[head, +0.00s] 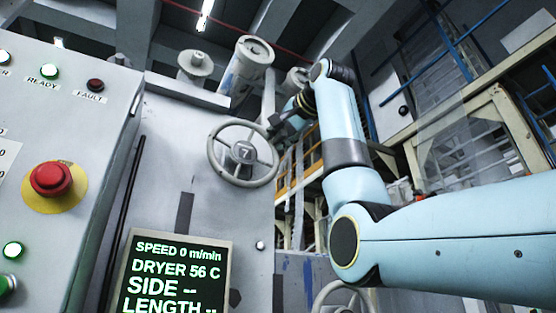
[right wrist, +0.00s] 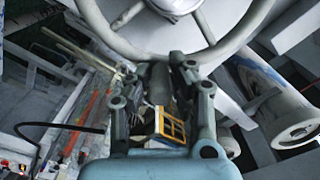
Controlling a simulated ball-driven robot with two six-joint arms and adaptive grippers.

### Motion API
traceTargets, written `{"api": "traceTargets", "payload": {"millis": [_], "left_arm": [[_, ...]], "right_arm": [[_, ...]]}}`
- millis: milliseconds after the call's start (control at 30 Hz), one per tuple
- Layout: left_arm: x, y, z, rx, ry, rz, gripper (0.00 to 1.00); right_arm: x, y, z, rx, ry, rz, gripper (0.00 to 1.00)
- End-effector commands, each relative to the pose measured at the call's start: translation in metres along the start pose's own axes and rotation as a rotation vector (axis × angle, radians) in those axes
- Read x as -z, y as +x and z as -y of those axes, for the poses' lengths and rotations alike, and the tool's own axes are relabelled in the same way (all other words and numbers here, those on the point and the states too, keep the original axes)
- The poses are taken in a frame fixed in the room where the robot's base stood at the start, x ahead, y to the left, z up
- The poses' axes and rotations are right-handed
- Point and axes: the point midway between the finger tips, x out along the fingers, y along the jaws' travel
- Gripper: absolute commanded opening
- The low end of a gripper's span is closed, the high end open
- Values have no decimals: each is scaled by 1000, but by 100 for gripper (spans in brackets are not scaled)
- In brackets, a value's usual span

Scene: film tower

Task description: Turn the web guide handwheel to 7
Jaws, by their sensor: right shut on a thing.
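The web guide handwheel (head: 243,152) is a grey spoked wheel on the pale machine face in the middle of the head view. Its hub shows the number 7. My right gripper (head: 279,122) is at the wheel's upper right rim and is shut on it. In the right wrist view the handwheel's rim (right wrist: 113,38) crosses the top, and my right gripper (right wrist: 162,72) meets it at its lower edge. The exact contact at the fingertips is partly hidden. My left gripper is in neither view.
A control panel (head: 65,130) with a red emergency button (head: 52,178) stands at the left. A dark display (head: 175,272) reads speed 0 m/min and dryer 56 C. Rollers (head: 252,58) lie above the wheel. Another handwheel (head: 318,300) shows low down, near my right arm.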

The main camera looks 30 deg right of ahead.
Motion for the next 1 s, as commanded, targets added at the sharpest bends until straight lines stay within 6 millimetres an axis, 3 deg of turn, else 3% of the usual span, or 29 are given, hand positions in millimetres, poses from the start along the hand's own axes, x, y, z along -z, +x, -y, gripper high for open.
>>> {"api": "traceTargets", "payload": {"millis": [433,467,600,1000], "left_arm": [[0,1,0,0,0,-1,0],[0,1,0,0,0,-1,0],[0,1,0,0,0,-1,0],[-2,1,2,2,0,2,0]], "right_arm": [[-1,1,-2,-3,8,4,0],[-1,1,-2,-3,8,4,22],[-1,1,-1,-2,8,3,41],[0,-7,0,3,8,-1,43]]}}
